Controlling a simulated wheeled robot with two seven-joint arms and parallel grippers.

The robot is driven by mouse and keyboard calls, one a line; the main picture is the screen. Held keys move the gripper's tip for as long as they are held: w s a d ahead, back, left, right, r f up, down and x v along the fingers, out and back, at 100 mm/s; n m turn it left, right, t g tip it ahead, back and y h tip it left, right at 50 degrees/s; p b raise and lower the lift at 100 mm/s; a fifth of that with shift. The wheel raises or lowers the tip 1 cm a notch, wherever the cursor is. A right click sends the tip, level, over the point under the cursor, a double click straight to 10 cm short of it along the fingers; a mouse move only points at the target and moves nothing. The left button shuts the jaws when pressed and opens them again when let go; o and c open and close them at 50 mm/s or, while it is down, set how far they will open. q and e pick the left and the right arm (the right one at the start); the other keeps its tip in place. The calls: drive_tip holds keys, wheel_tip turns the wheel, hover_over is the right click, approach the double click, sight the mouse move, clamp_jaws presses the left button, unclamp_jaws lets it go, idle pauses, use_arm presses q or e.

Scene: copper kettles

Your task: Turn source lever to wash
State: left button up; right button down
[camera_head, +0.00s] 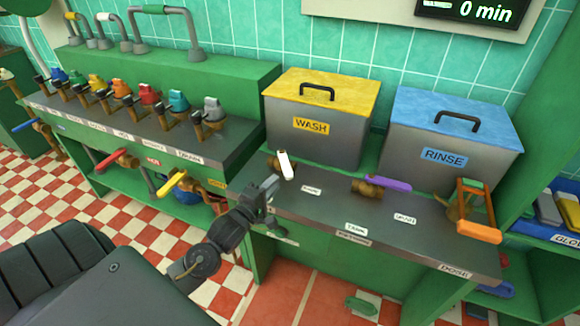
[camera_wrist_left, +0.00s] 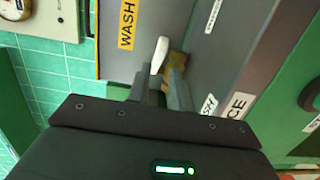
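The lever with a white handle (camera_head: 286,165) stands on a brass valve on the grey counter, in front of the grey tank with the yellow lid marked WASH (camera_head: 310,125). The handle points up and slightly left. I cannot read which label names it as the source lever. My left gripper (camera_head: 271,188) is just in front of and below this lever. In the left wrist view the white handle (camera_wrist_left: 159,55) and brass valve (camera_wrist_left: 177,65) lie just beyond the fingertips, which are apart with nothing clearly held. I cannot tell whether they touch. My right gripper is not in view.
A blue-lidded RINSE tank (camera_head: 445,145) stands to the right. A purple lever (camera_head: 388,184) and an orange-handled valve (camera_head: 480,215) stand on the same counter. Several coloured valves line the left bench, with red (camera_head: 112,158) and yellow (camera_head: 174,181) levers along its front.

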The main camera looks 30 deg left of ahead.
sight(290, 166)
use_arm(q)
drive_tip(key=w, duration=1)
drive_tip(key=shift+a, duration=0.1)
drive_tip(key=shift+s, duration=0.1)
clamp_jaws()
